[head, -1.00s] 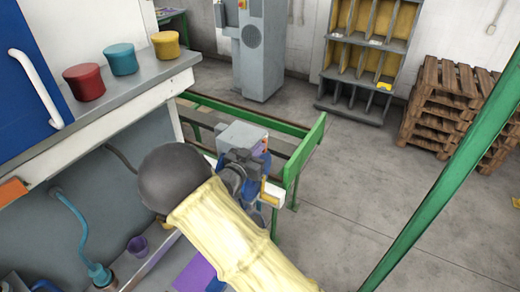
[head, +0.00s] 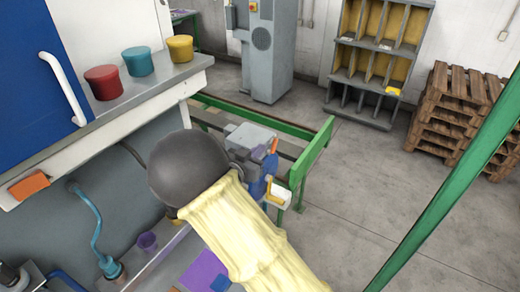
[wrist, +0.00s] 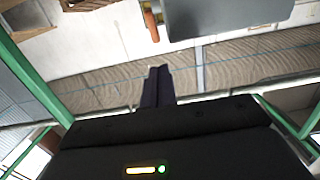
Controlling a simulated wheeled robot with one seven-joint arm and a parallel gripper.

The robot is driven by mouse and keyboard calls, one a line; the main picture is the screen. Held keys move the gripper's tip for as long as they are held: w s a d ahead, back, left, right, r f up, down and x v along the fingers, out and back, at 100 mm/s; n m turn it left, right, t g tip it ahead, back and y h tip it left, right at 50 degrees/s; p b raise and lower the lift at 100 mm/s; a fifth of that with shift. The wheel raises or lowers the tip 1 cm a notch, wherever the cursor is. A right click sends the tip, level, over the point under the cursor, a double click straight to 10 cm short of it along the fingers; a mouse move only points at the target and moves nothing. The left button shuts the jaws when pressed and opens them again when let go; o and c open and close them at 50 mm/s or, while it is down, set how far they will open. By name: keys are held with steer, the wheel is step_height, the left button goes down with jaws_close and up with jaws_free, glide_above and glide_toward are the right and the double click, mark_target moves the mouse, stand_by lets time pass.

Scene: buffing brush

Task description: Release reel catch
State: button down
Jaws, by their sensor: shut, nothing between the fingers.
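A grey boxy unit (head: 250,138) stands by the green frame in the head view, with a small orange lever (head: 274,146) and a blue part (head: 260,186) at its side. I cannot tell which part is the reel catch. In the wrist view, my gripper (wrist: 158,72) is shut and empty, its dark fingers together. An orange-brown handle (wrist: 151,24) shows above the fingertips, apart from them in the picture, beside a dark grey block (wrist: 225,18). In the head view my sleeved arm and its dark round joint hide most of the gripper.
The green frame (head: 316,160) runs behind the unit. A grey shelf (head: 150,82) with red, teal and yellow pots is at left. A green post (head: 445,180) crosses at right. Stacked pallets (head: 455,120) and a rack (head: 375,65) stand behind open floor.

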steer(key=s+a+r+b, duration=0.2)
steer(key=s+a+r, duration=0.1)
steer(key=s+a, duration=0.1)
steer(key=shift+s+b, duration=0.3)
steer(key=shift+s, duration=0.6)
steer(key=shift+w+r, duration=0.1)
steer(key=shift+a, duration=0.15)
steer(key=d+f+n+g+y+b, duration=0.2)
steer(key=d+f+n+g+y, duration=0.15)
steer(key=d+f+y, duration=0.45)
steer(key=s+d+f+n+g+b, duration=0.1)
steer(key=s+d+g, duration=0.3)
steer(key=s, duration=0.5)
steer(key=s+d+f+n+g+y+b, duration=0.1)
steer(key=s+d+f+g, duration=0.3)
steer(key=s, duration=0.5)
steer(key=shift+s+d+f+n+y, duration=0.25)
steer(key=shift+d+n, duration=0.3)
steer(key=shift+d, duration=0.55)
